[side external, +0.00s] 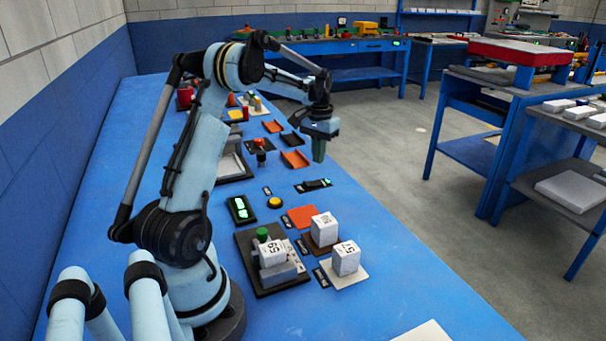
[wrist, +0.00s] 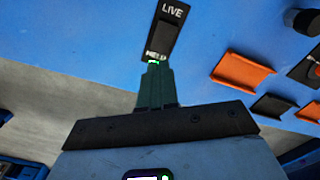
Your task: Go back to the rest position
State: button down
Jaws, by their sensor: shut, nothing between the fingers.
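My gripper (side external: 319,151) hangs from the light-blue arm, pointing down near the right edge of the blue bench (side external: 350,215) in the side external view. In the wrist view my gripper (wrist: 154,68) shows its green fingers together, with nothing between them. A black rocker-like panel (side external: 314,185) lies on the bench below it. In the wrist view this panel (wrist: 169,28) carries the words LIVE and HELD, with a green light by HELD near the fingertips. I cannot tell whether the fingers touch it.
White numbered blocks (side external: 346,258) stand on pads closer to the camera. A yellow button (side external: 275,202) and a green-lit display (side external: 240,209) lie on the bench. Orange trays (side external: 294,158) and black trays lie farther back. Grey floor (side external: 400,150) is clear right of the bench.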

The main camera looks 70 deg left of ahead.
jog(key=shift+r, duration=0.4)
jog(key=d+r+m+t, duration=0.1)
jog(key=d+r, duration=0.2)
jog(key=d, duration=0.3)
jog(key=d+r+m+t+y, duration=0.1)
jog(key=d+r, duration=0.1)
jog(key=d, duration=0.3)
jog(key=d+r+m+t, duration=0.1)
jog(key=d+r, duration=0.2)
jog(key=d, duration=0.3)
jog(key=s+d+f+m+t, duration=0.1)
jog(key=s+d+t, duration=0.1)
jog(key=s+d, duration=0.2)
jog(key=s+d+f+m+t+h, duration=0.1)
jog(key=s+d, duration=0.4)
jog(key=d, duration=0.6)
jog(key=shift+m+t, duration=0.5)
jog(key=shift+t, duration=0.1)
